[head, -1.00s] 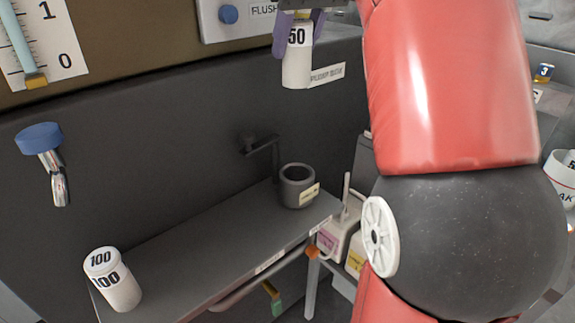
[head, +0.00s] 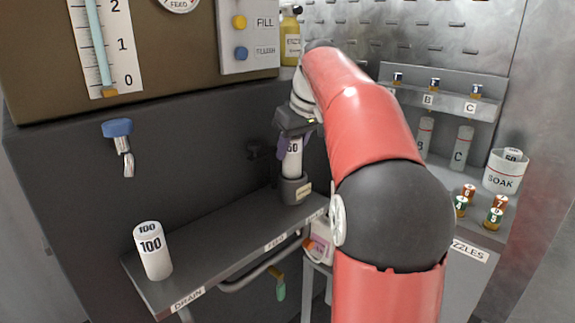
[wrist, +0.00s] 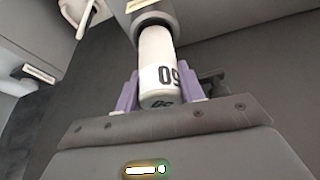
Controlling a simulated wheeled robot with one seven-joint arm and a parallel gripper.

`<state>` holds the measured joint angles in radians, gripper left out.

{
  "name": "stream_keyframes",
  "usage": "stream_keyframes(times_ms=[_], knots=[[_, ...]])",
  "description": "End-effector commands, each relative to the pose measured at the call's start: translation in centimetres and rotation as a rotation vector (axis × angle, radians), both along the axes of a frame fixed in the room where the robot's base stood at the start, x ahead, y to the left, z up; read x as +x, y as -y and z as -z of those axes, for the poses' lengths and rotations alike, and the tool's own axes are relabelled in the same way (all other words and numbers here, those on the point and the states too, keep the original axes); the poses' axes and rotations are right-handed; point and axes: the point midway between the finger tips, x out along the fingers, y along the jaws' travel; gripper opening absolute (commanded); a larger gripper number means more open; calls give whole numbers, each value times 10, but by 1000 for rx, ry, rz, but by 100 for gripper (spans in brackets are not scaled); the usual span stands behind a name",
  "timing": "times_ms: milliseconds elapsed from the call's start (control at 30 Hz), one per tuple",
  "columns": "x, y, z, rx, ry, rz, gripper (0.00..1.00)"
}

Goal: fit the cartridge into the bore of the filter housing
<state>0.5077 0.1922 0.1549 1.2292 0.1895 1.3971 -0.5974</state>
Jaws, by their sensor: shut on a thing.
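A second white cartridge, marked 100 (head: 152,252), stands at the left of the shelf.
The grey shelf (head: 215,245) is clear between the 100 cartridge and the housing. A blue-topped tap (head: 118,135) is on the wall at left. At right are a white SOAK tub (head: 503,175) and small numbered nozzles (head: 493,217).

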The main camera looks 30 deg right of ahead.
Motion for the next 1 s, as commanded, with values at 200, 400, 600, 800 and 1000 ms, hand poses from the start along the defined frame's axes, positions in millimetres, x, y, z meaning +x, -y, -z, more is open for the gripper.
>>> stream_keyframes(times_ms=[200, 400, 600, 800, 1000], knots=[[-1, 7, 31, 3, -7, -2, 0], [-1, 7, 31, 5, -14, -3, 40], [-1, 7, 29, 3, -7, -3, 60], [-2, 7, 26, 2, -3, -2, 60], [-7, 9, 10, 0, 1, 0, 60]])
